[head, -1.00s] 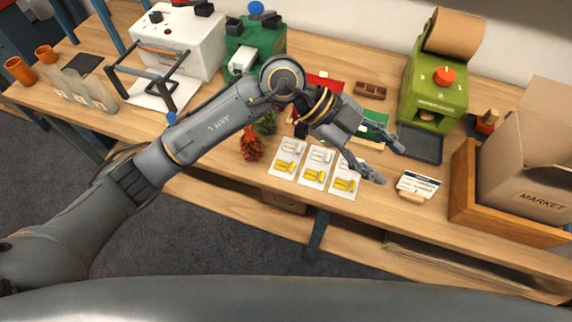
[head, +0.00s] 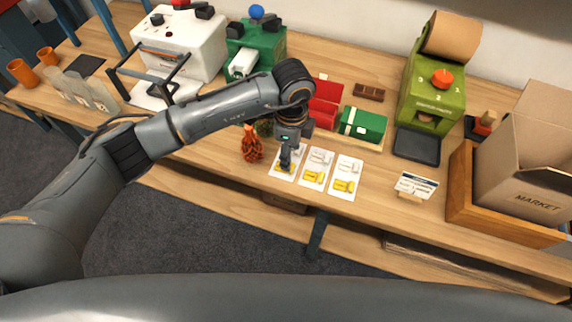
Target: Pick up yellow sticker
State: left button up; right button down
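Three white sheets lie side by side near the table's front edge in the head view. The middle sheet has a yellow sticker (head: 313,177) toward the front and a silver-grey one (head: 320,156) behind it. The right sheet has the same pair, with its yellow sticker (head: 344,186) in front. The left sheet (head: 274,173) is partly covered by my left gripper (head: 285,166), which points down over its yellow sticker. Only bits of that yellow show around the fingers. I cannot tell whether the fingers are apart or touch it. My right gripper is not in view.
An orange-red net bag (head: 251,146) stands just left of the sheets. Behind are a red box (head: 325,103) and a green box (head: 363,124). A small sign (head: 415,185) and an open cardboard box (head: 527,155) are at right. The table between sheets and sign is clear.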

pick_arm(q)
notch_tip(320, 180, down, 5)
jog(key=shift+s+d+r+p, duration=0.1)
jog(key=shift+d+p, duration=0.05)
jog(key=shift+p, duration=0.7)
jog(key=shift+f, duration=0.45)
jog(key=shift+c, duration=0.2)
jog(key=c, duration=0.7)
